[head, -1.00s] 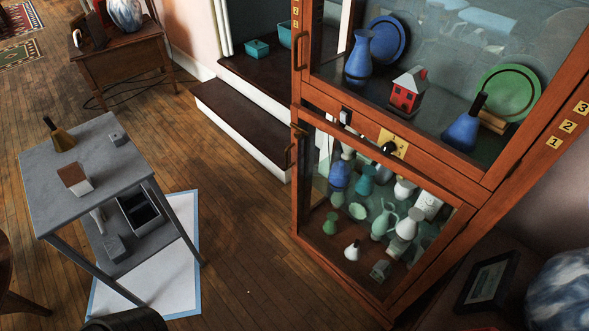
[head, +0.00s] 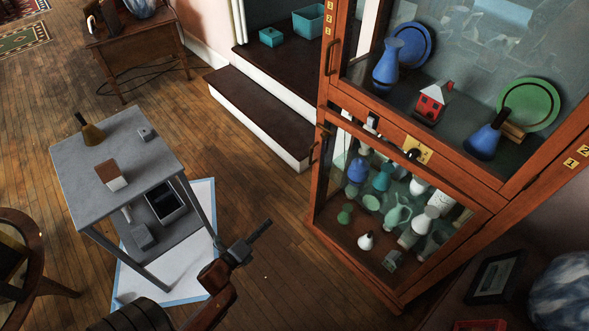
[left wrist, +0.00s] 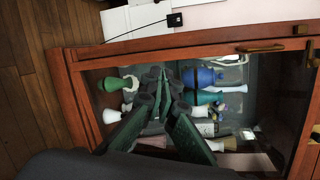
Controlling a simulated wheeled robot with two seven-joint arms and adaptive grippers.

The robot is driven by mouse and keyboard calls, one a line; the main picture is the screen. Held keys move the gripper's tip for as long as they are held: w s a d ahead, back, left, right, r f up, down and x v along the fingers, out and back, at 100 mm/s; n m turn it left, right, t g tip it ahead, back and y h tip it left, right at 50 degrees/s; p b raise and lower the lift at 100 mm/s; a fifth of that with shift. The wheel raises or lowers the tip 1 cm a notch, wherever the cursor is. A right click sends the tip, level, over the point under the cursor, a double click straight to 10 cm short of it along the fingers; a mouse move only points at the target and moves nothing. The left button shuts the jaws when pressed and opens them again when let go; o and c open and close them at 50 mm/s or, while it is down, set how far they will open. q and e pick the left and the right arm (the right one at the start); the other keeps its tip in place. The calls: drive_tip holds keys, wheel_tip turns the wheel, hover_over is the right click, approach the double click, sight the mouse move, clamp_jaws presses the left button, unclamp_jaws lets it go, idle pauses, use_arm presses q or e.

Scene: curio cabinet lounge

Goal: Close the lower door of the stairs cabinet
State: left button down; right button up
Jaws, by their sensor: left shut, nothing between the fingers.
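The stairs cabinet (head: 335,92) is reddish wood with glazed doors and stands at the right in the head view. Its lower door (head: 352,266) has a glass pane with several vases behind it and a handle (head: 314,152) on its left edge. I cannot tell whether this door stands slightly ajar. My left gripper (head: 264,227) is shut and empty, over the floor left of the door and apart from it. In the left wrist view the shut fingers (left wrist: 165,82) show in front of the lower door (left wrist: 80,100), with a brass handle (left wrist: 262,48) at the upper right. My right gripper is out of view.
A grey side table (head: 118,170) stands at the left on a white, blue-edged mat (head: 195,275). Dark-topped steps (head: 262,118) lie left of the cabinet. A low surface with a picture frame (head: 493,278) is at lower right. Floor between table and cabinet is clear.

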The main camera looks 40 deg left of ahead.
use_arm(q)
drive_tip(key=w+a+r+m+t+h+p, duration=0.1)
drive_tip(key=w+r+m+t+h+p, duration=0.4)
drive_tip(key=r+m, duration=0.9)
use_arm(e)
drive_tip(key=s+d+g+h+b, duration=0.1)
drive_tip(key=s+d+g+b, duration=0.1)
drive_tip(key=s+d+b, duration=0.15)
use_arm(q)
drive_tip(key=w+d+m+g+b, duration=0.1)
drive_tip(key=w+b, duration=0.1)
drive_tip(key=w, duration=1.2)
drive_tip(key=shift+r+m+y, duration=0.3)
drive_tip(key=shift+m+y, duration=0.1)
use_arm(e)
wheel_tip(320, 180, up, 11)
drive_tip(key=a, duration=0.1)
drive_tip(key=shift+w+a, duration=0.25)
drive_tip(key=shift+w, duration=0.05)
use_arm(q)
drive_tip(key=shift+d, duration=0.1)
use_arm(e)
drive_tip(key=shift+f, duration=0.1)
